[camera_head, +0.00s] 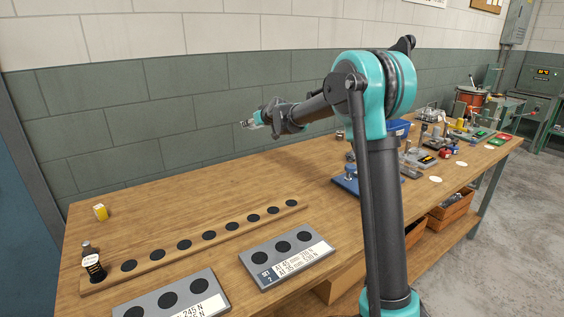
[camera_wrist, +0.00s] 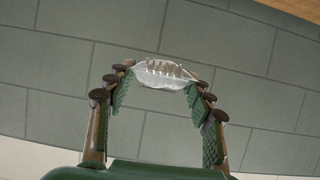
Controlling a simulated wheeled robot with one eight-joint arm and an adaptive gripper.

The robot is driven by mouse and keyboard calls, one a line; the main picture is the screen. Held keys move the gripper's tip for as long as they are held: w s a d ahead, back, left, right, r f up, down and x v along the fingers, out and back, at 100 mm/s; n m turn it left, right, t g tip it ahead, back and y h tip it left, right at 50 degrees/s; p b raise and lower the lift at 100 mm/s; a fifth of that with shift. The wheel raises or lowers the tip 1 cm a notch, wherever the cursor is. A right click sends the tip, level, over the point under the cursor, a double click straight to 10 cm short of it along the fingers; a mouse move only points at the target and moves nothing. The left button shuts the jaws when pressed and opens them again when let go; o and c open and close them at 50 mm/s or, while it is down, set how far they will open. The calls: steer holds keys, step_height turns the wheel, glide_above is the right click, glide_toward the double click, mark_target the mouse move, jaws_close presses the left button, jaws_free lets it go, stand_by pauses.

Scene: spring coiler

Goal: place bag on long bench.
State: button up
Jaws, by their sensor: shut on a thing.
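My gripper (camera_wrist: 161,82) is shut on a small clear bag (camera_wrist: 165,73) with brownish bits inside, held between its fingertips in the wrist view. In the head view my gripper (camera_head: 252,122) is raised over the far side of the long wooden bench (camera_head: 165,212), in front of the tiled wall. The bag is too small there to make out well. The bench top below it is bare wood.
Grey plates (camera_head: 287,257) lie in front. Tools crowd the right.

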mark_target(256, 170)
step_height(256, 170, down, 19)
steer(key=shift+r, duration=0.2)
steer(key=shift+f, duration=0.25)
steer(key=shift+s+f, duration=0.25)
steer(key=shift+f, duration=0.25)
steer(key=o, duration=1.3)
steer(key=shift+w+r, duration=0.1)
steer(key=shift+r, duration=0.35)
steer(key=v, duration=1.2)
steer(key=shift+w, duration=0.1)
